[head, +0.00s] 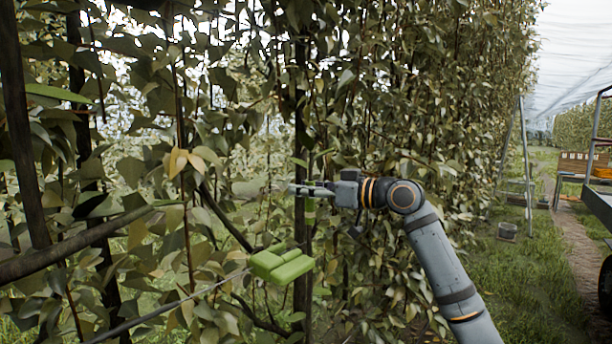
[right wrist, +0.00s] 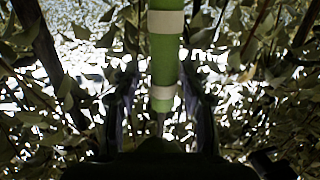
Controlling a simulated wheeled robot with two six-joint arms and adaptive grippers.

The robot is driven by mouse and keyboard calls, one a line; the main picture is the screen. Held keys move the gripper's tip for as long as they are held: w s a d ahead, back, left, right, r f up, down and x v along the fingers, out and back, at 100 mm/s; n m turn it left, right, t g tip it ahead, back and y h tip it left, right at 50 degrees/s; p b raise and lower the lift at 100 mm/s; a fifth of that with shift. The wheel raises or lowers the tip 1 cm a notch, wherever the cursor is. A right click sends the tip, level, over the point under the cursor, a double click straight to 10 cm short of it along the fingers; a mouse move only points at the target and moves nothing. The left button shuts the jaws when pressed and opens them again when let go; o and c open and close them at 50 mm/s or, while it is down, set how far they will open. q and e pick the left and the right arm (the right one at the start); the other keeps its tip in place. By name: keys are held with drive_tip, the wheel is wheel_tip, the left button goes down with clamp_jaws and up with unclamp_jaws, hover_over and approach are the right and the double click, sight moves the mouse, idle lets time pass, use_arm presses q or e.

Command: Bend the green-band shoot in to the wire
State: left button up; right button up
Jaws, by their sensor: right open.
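The green band (right wrist: 164,55) with pale stripes stands upright in the right wrist view, between the two fingers of my right gripper (right wrist: 165,88). Gaps show on both sides of it, so the fingers are around the band but not closed on it. In the head view a small part of the green band (head: 310,205) shows just below the fingers of my right gripper (head: 305,189), which points left into the foliage. The rest of the shoot is hidden among leaves. A thin straight line, possibly the wire (head: 170,307), runs up to a bright green block (head: 282,265). My left gripper is not in view.
Dense leaves and a dark upright post (head: 301,120) stand behind the gripper. A thick brown branch (head: 75,247) crosses at the left. Open grass (head: 520,270) lies at the right, with a ladder (head: 526,155) and a cart (head: 597,200) beyond.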

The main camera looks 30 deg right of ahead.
wheel_tip(320, 180, up, 7)
drive_tip(key=shift+f, duration=0.15)
idle(0.5)
